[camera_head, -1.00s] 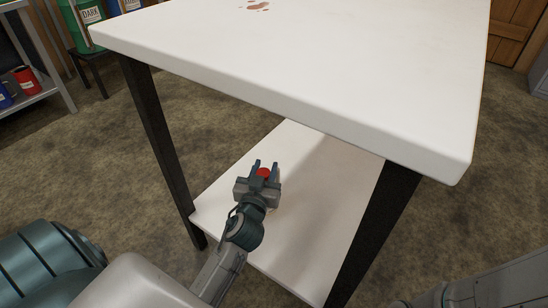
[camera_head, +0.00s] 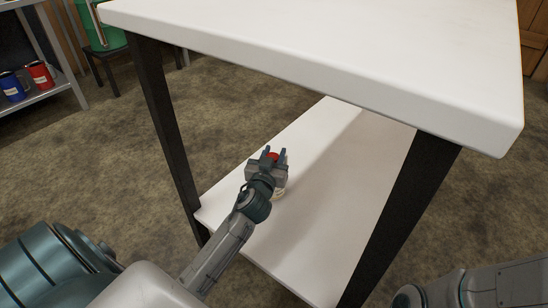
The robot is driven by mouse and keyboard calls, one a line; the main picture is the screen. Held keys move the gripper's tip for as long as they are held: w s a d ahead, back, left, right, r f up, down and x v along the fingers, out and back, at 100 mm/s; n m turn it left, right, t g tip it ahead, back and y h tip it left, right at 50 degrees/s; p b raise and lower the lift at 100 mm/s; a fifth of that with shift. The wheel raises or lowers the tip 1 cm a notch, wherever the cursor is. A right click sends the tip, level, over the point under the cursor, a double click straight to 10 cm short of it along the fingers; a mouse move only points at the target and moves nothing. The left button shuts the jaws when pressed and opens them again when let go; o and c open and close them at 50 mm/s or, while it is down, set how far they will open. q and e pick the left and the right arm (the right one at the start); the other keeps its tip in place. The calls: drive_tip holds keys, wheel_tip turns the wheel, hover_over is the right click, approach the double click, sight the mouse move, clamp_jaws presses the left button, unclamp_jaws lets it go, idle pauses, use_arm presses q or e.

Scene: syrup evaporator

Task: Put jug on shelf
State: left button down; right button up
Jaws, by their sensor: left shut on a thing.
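My left gripper (camera_head: 273,153) is shut on a jug, seen from above and behind. Only the jug's red cap (camera_head: 272,157) between the fingers and a small pale part below the gripper show; the rest is hidden by my gripper and wrist. The gripper and jug are in front of the white lower shelf (camera_head: 335,215) of a table, below the level of the tabletop. I cannot tell whether the jug's base touches the shelf. My right arm shows at the bottom right, but its gripper is out of view.
The thick white tabletop (camera_head: 340,45) overhangs the lower shelf. Dark table legs stand at the left (camera_head: 162,125) and right (camera_head: 405,215) of the opening. A metal rack (camera_head: 52,92) with blue and red mugs is at the far left. The visible lower shelf is otherwise clear.

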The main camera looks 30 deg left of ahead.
use_arm(q)
drive_tip(key=c, duration=1)
unclamp_jaws()
drive_tip(key=shift+r, duration=0.1)
drive_tip(key=p+v, duration=0.1)
drive_tip(key=v, duration=1.1)
drive_tip(key=shift+p, duration=0.4)
drive_tip(key=shift+d+r, duration=0.1)
drive_tip(key=shift+r, duration=0.05)
